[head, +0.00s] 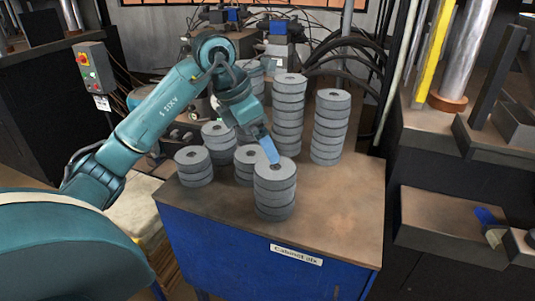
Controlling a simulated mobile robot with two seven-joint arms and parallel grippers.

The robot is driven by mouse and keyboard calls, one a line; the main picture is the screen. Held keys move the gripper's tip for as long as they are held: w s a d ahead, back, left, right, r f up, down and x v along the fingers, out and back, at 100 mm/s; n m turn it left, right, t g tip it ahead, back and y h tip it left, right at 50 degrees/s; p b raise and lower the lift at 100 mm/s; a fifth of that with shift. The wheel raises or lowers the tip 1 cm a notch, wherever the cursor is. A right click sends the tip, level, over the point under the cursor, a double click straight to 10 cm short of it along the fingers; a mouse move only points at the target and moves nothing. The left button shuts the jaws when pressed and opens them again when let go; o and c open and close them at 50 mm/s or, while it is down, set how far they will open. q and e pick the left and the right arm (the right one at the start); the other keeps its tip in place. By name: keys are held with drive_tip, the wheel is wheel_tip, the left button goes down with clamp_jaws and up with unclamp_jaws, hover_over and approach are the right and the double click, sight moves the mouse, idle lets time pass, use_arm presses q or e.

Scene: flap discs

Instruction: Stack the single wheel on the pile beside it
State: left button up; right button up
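Grey flap discs with centre holes stand in several piles on a brown-topped blue cabinet (335,205). The front pile (275,198) has several discs, and its top wheel (286,169) sits roughly level. My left gripper (271,154) reaches down from the upper left, its blue finger over the centre of that top wheel. I cannot tell whether it touches or grips the wheel. No wheel lying alone shows. A low pile (247,168) stands just behind the front one, partly hidden by my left gripper. My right gripper is not in view.
Another low pile (194,166) stands at the left, with one (216,137) behind it. Tall piles (288,110) and (330,127) stand at the back. The cabinet top's front right is clear. Cables (345,50) and machinery stand behind.

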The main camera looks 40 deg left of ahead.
use_arm(q)
drive_tip(key=shift+v, duration=1.55)
drive_tip(key=s+d+f+n+t+h, duration=0.25)
drive_tip(key=d+n+h, duration=0.55)
drive_tip(key=d, duration=0.4)
drive_tip(key=s+d+f+n+t+h, duration=0.1)
drive_tip(key=d+f+n+t+h, duration=0.35)
drive_tip(key=d+h, duration=0.55)
wheel_tip(320, 180, down, 10)
drive_tip(key=a+n+t+y, duration=0.3)
drive_tip(key=n+t+y, duration=0.4)
drive_tip(key=n+y, duration=0.7)
drive_tip(key=s+f+n+g+y, duration=0.1)
drive_tip(key=s+f+n+g, duration=0.2)
drive_tip(key=s+f+n, duration=0.3)
drive_tip(key=s+f+n+g+y, duration=0.1)
drive_tip(key=s+f+n+g, duration=0.3)
drive_tip(key=f, duration=0.7)
drive_tip(key=s+n, duration=0.1)
drive_tip(key=n, duration=0.1)
drive_tip(key=shift+s+d+f+n+y, duration=0.15)
drive_tip(key=shift+s+d+n+y, duration=0.15)
drive_tip(key=shift+s+d+n, duration=0.05)
